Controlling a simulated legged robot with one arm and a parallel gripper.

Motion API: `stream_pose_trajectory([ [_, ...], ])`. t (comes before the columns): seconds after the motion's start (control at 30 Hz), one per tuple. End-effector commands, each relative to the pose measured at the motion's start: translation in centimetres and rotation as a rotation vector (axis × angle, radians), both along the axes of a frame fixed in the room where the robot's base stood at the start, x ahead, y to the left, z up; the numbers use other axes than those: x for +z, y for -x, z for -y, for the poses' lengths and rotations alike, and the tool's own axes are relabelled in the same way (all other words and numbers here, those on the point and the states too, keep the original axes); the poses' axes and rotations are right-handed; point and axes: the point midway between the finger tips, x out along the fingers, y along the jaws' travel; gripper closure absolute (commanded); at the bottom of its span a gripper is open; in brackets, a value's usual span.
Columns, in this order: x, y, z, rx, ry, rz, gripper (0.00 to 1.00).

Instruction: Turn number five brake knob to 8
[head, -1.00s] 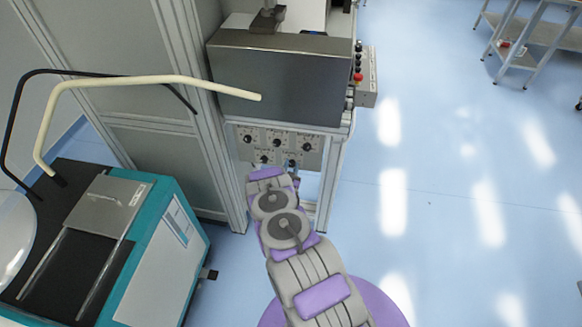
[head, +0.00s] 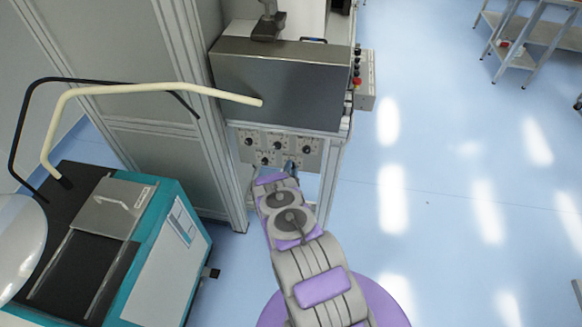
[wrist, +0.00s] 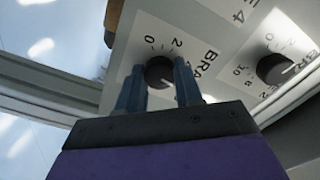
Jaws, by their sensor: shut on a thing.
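My gripper (wrist: 159,67) has two blue fingers, one on each side of a black round knob (wrist: 158,74) in the wrist view, and is shut on it. The knob sits on a light panel with a printed scale, where 2 and 0 can be read. Its label starts "BRA"; the rest is hidden behind a finger, so I cannot read its number. Its pointer mark is not clear. In the head view, my gripper (head: 291,165) is at the lower right of the knob panel (head: 262,134).
A dark machine cover (head: 280,85) is above the panel. A metal frame post (head: 327,190) stands right of my arm. A teal cabinet (head: 165,260) with a cream bent tube (head: 150,89) is at the left.

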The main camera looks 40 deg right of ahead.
Motion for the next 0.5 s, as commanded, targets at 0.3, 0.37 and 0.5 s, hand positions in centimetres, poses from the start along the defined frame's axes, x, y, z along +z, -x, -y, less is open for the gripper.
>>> stream_pose_trajectory([
  [0.3,-0.35,0.38,0.24,-0.008,-0.195,0.224,0.96],
  [0.37,-0.38,0.44,0.32,-0.01,-0.233,0.267,0.96],
  [0.5,-0.46,0.44,0.3,-0.01,-0.319,0.368,0.96],
])
